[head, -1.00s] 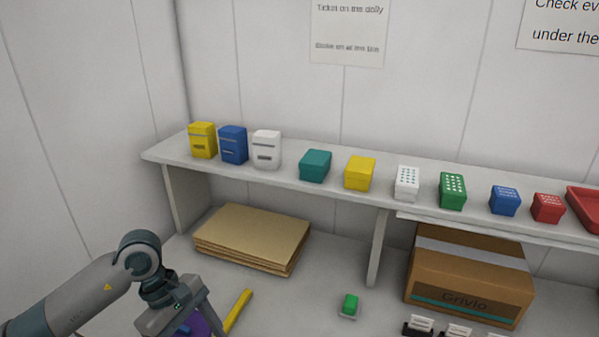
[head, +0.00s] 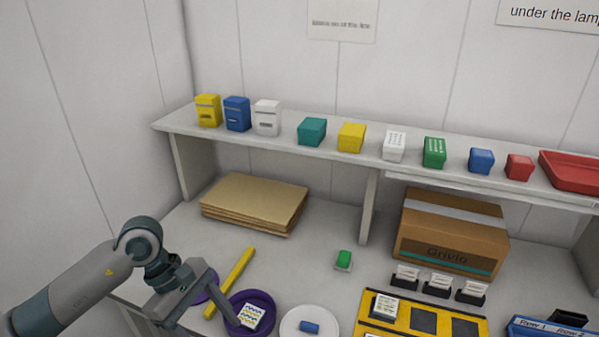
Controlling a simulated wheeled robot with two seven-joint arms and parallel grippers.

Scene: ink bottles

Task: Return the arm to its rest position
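My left arm comes in from the left. Its gripper (head: 203,318) is open, fingers spread and pointing down, with nothing seen held between them. One finger overlaps the left side of a purple dish (head: 266,298) holding a white patterned block (head: 251,315); I cannot tell whether they touch. Another purple round thing (head: 207,291) shows between the fingers, partly hidden. My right arm and gripper are not in view.
A yellow bar (head: 238,267) lies beyond the gripper. Cardboard sheets (head: 254,204) and a box (head: 450,235) sit under the shelf (head: 272,144), which carries several coloured boxes.

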